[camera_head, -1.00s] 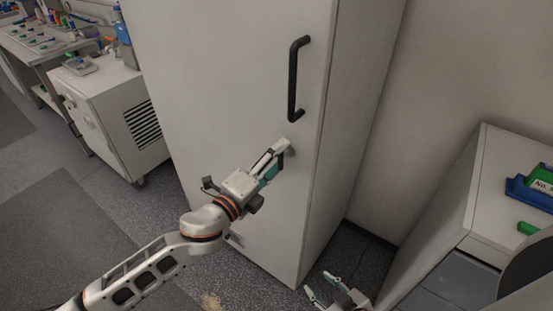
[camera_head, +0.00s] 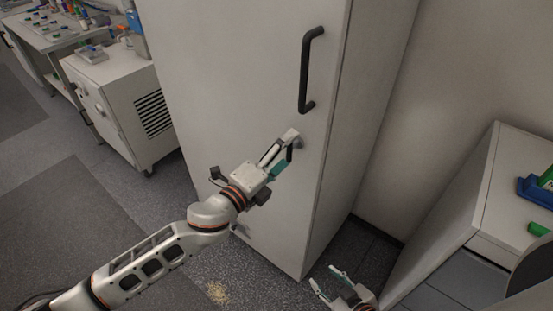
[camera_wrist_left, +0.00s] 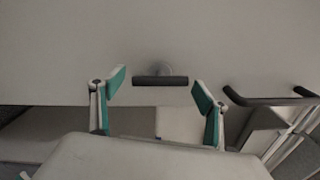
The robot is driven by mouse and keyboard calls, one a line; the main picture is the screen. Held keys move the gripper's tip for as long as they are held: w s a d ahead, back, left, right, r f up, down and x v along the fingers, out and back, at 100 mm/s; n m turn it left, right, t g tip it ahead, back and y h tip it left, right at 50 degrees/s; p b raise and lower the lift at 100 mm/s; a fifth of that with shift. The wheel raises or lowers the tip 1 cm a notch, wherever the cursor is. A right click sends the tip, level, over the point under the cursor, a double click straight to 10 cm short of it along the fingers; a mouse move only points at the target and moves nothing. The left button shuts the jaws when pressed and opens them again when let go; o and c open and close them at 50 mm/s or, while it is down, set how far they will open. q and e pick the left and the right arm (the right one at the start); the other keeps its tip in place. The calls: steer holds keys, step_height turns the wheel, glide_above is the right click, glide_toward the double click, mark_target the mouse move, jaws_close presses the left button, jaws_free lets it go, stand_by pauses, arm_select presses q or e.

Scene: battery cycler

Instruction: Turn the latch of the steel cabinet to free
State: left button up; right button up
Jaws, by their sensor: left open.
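The tall steel cabinet (camera_head: 240,70) stands in the middle of the head view with its door shut. The latch (camera_head: 299,142) is low on the door, below the handle, and is partly hidden by my left gripper. In the left wrist view the latch (camera_wrist_left: 160,80) is a dark horizontal bar on a round grey boss. My left gripper (camera_head: 285,146) is open at the latch; in the wrist view its fingers (camera_wrist_left: 160,86) stand on either side of the bar, with gaps. My right gripper (camera_head: 328,279) is low in the head view, away from the cabinet, fingers apart and empty.
A long black handle (camera_head: 307,70) is fixed above the latch. A white counter (camera_head: 480,195) with a blue tray (camera_head: 536,192) stands at the right. A white vented unit (camera_head: 115,100) and a workbench (camera_head: 50,40) stand at the left. Floor is open at the lower left.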

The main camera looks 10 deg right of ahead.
arm_select(q)
steer(key=v, duration=1.1)
steer(key=shift+s+a, duration=0.3)
steer(key=shift+f, duration=0.1)
steer(key=a+f+n+t+y, duration=0.2)
steer(key=a+f+n+y, duration=0.5)
steer(key=a+f+n, duration=0.7)
steer(key=s+a+f+n+g+y, duration=0.2)
steer(key=s+a+f+n+y, duration=0.3)
steer(key=s+a+f+n, duration=0.7)
step_height(320, 180, down, 5)
steer(key=s+a, duration=0.2)
steer(key=s, duration=0.1)
steer(key=shift+a+f+n+g, duration=0.2)
steer(key=shift+n+g, duration=0.1)
steer(key=shift+n, duration=0.1)
steer(key=shift+w+d, duration=0.1)
